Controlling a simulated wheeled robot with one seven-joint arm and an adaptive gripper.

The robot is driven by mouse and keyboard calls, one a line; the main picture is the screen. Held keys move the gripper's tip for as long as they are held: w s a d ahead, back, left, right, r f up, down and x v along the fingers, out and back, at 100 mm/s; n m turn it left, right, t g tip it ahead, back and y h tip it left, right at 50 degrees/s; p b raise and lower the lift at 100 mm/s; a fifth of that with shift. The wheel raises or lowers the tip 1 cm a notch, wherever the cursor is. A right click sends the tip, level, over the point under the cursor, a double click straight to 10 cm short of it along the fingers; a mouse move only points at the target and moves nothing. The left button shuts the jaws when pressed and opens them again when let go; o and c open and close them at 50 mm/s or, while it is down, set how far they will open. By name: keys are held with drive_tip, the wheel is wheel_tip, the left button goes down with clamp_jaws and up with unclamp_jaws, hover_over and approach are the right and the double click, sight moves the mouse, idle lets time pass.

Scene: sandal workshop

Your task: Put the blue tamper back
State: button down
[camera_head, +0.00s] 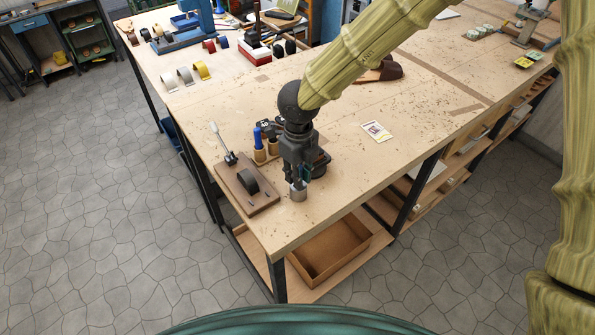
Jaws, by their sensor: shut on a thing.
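My gripper (299,184) points down over the near end of the workbench, shut on a small tool. The tool shows a steel cylindrical base (298,193) below the fingers and a bit of dark blue-teal between them; I take it as the blue tamper. The fingers hide most of its handle. I cannot tell whether its base touches the bench. Just behind and left of the gripper stands a wooden holder (260,155) with an upright blue-handled piece (258,138) in it. My gripper partly hides the holder's right side and a dark round object (321,162).
A brown board (262,202) with a black ring-shaped part and a lever lies left of the gripper, near the bench edge. A small card (377,131) lies to the right. Coloured tape rolls (201,71) are farther back.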

drive_tip(key=shift+d, duration=0.15)
drive_tip(key=shift+f, duration=0.15)
drive_tip(key=c, duration=1.4)
unclamp_jaws()
drive_tip(key=shift+o, duration=0.2)
wheel_tip(320, 180, up, 12)
drive_tip(key=b, duration=0.2)
drive_tip(key=shift+b, duration=0.3)
